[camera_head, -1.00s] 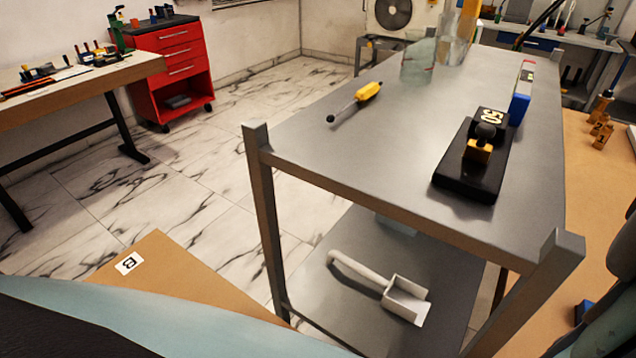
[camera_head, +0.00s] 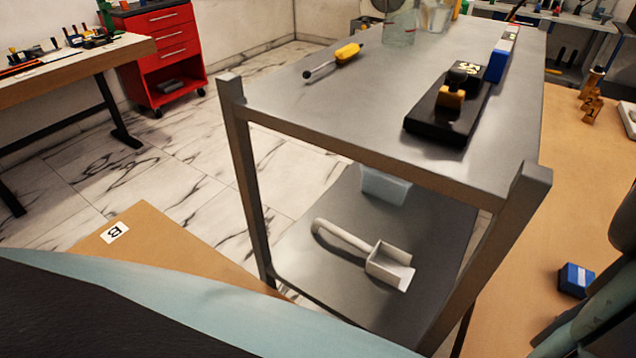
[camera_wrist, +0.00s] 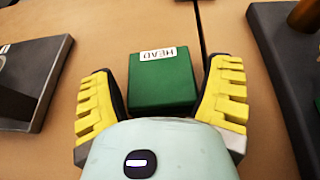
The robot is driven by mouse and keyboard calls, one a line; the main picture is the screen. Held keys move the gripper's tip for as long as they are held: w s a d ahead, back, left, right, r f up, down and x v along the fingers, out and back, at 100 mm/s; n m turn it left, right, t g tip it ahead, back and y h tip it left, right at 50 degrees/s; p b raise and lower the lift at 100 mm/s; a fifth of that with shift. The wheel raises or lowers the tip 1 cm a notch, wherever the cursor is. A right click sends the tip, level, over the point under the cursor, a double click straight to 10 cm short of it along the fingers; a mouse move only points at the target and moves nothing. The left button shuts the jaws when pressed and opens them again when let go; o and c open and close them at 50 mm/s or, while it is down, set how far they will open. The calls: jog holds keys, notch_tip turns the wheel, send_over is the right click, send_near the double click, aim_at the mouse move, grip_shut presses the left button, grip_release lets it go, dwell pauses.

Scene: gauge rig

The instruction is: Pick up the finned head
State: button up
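A green block (camera_wrist: 162,82) with a white label reading HEAD lies on the tan surface in the wrist view. I see no fins on it, so I cannot tell whether it is the finned head. My gripper (camera_wrist: 166,72) has two yellow ridged fingers, spread apart on the left and right of the block. A gap shows on each side near the tips, and the fingers hold nothing. Whether they are at the block's height or above it is unclear. I cannot make out the gripper in the head view.
In the head view, a grey metal cart (camera_head: 330,115) carries a black fixture (camera_head: 440,120) and yellow-handled tool (camera_head: 347,53). A blue block (camera_head: 576,280) lies at right.

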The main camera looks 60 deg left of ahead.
jog(key=c, duration=0.9)
